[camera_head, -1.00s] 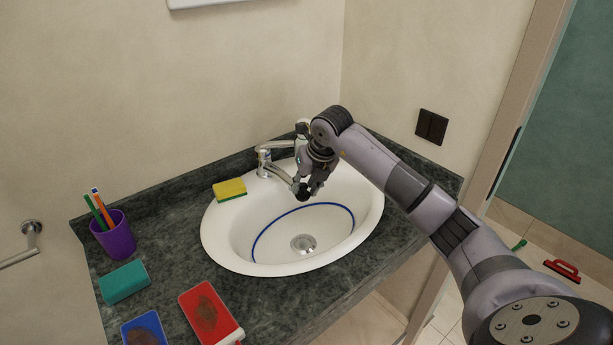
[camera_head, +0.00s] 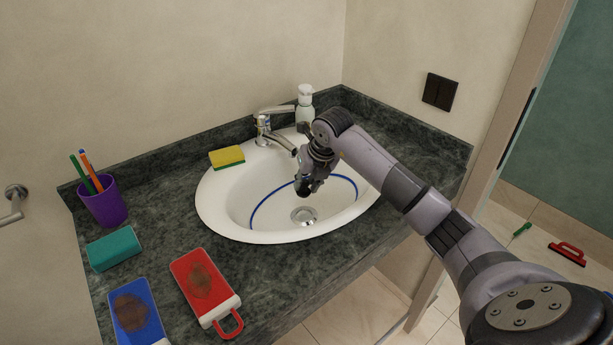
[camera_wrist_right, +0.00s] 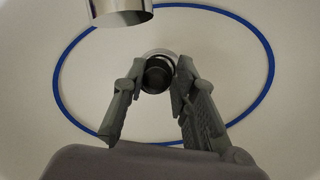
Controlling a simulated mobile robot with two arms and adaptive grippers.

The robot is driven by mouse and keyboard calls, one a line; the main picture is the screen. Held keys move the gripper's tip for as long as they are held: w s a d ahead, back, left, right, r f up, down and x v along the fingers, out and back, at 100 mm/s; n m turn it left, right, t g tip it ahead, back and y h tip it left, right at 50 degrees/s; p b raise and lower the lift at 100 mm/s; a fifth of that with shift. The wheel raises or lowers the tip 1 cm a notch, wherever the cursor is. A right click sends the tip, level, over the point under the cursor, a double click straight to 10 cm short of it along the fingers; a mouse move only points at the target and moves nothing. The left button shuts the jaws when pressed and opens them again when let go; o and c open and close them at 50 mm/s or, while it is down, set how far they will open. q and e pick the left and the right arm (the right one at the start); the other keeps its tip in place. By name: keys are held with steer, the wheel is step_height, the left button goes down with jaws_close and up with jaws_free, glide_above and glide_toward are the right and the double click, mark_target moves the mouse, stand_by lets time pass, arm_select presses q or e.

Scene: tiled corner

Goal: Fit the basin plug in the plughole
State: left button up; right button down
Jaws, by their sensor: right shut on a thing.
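The white oval basin (camera_head: 225,205) is set in the counter, and its metal plughole (camera_head: 303,215) shows at the bottom. My right gripper (camera_head: 308,187) is over the basin, above and a little behind the plughole in the head view. It is shut on a small dark round piece, the basin plug (camera_head: 302,190). In the right wrist view the plug (camera_wrist_right: 157,74) sits between the two fingertips of the right gripper (camera_wrist_right: 155,80). It overlaps the plughole (camera_wrist_right: 160,53), whose bright rim shows behind it. The plug looks held above the hole; the exact gap is unclear. My left gripper is out of view.
The tap (camera_head: 275,132) reaches over the basin's back, and its spout (camera_wrist_right: 120,10) is close in the wrist view. A soap bottle (camera_head: 305,105) stands behind. A sponge (camera_head: 227,156), purple cup (camera_head: 103,205), teal block (camera_head: 114,248) and red board (camera_head: 203,285) lie left.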

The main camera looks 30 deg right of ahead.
steer(key=shift+f+b, duration=1.75)
steer(key=shift+f, duration=1.25)
steer(key=shift+d+f, duration=0.2)
steer(key=shift+f, duration=0.05)
steer(key=shift+f+b, duration=0.8)
steer(key=shift+f, duration=0.05)
steer(key=shift+s+f, duration=0.2)
steer(key=shift+f, duration=0.05)
steer(key=c, duration=1.3)
jaws_free()
steer(key=shift+f, duration=0.15)
steer(key=shift+c, duration=0.2)
steer(key=o, duration=0.4)
